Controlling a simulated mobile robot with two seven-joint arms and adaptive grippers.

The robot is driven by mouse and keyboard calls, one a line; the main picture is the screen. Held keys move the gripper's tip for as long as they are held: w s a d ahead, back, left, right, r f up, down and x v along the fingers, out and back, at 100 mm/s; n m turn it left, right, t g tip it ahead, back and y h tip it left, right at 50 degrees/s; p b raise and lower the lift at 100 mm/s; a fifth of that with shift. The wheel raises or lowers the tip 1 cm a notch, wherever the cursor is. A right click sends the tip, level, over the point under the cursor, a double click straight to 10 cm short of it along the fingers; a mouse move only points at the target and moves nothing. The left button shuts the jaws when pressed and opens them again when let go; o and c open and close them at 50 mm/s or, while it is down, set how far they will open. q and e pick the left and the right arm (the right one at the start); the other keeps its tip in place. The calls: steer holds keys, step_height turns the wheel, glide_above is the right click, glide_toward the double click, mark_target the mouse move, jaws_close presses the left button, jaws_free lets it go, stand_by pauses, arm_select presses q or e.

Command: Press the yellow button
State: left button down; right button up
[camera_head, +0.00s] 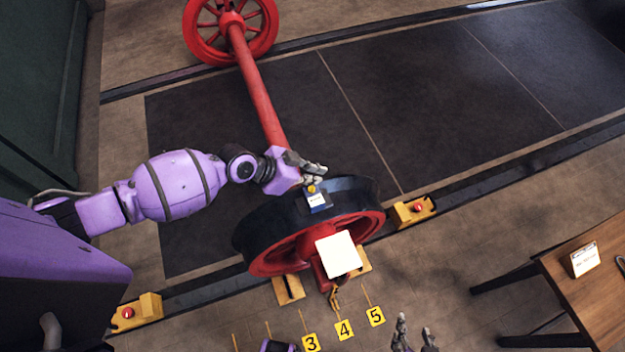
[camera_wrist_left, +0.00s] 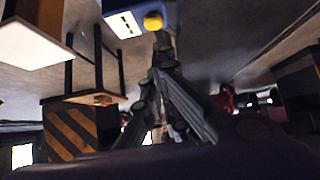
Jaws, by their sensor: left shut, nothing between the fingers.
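The yellow button (camera_head: 311,189) sits on a small blue box (camera_head: 318,203) with a white label, on top of the black rim of a red wheel (camera_head: 300,240). My left gripper (camera_head: 322,177) is shut and empty, just beyond the button in the head view. In the left wrist view the button (camera_wrist_left: 153,21) appears right by the tips of the closed fingers (camera_wrist_left: 161,40). I cannot tell whether they touch it. My right gripper (camera_head: 415,335) shows only its fingertips at the bottom edge; they are spread apart and empty.
A red axle (camera_head: 258,95) runs from the wheel to another red wheel at the back. Yellow boxes with red buttons (camera_head: 413,210) (camera_head: 136,312) stand along the rail. A wooden table (camera_head: 595,300) is at the right. Numbered yellow floor markers (camera_head: 344,330) lie in front.

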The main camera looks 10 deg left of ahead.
mark_target(311, 189)
arm_select(q)
steer(key=shift+s+f, duration=0.1)
steer(key=shift+f, duration=1)
